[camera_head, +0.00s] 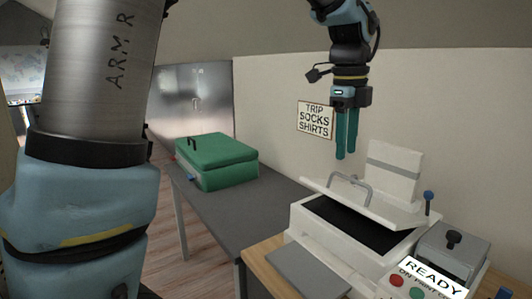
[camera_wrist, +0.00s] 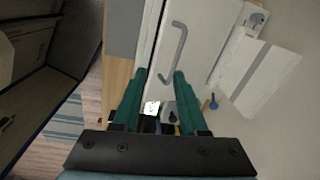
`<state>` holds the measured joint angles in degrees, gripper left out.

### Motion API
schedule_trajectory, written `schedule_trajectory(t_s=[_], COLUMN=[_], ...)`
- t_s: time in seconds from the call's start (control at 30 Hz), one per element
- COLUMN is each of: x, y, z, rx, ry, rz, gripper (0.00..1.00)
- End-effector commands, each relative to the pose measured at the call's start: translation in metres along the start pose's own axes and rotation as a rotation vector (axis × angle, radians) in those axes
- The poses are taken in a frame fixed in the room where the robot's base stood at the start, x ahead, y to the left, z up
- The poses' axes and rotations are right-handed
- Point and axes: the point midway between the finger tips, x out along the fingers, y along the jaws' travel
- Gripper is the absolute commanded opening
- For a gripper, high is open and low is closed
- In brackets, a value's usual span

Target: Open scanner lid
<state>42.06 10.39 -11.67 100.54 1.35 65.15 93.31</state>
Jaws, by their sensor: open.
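The white scanner (camera_head: 310,228) stands on a wooden-edged table. Its white lid (camera_head: 395,211) is tilted up, and a dark interior (camera_head: 355,225) shows below it. A grey bar handle (camera_head: 349,188) stands on the lid; in the wrist view the handle (camera_wrist: 178,58) lies past my fingertips. My gripper (camera_head: 346,156) points down above the lid, its two green fingers apart. In the wrist view my gripper (camera_wrist: 160,74) has nothing held between its fingers. It looks apart from the handle.
A white upright panel (camera_head: 393,174) stands behind the lid. A grey box with a black knob (camera_head: 453,240), a READY sign (camera_head: 432,278) and a blue-knobbed lever (camera_head: 428,197) are at right. A green suitcase (camera_head: 215,160) sits on the dark table (camera_head: 235,205) at left.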

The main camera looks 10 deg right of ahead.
Motion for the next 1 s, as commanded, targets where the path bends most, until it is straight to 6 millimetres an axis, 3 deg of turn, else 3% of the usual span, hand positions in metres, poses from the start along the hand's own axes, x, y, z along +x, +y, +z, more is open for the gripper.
schedule_trajectory(t_s=[1.0], x=[0.014], y=[0.053], z=[0.084], rx=[-1.494], ry=[0.017], rz=[-0.052], gripper=[0.42])
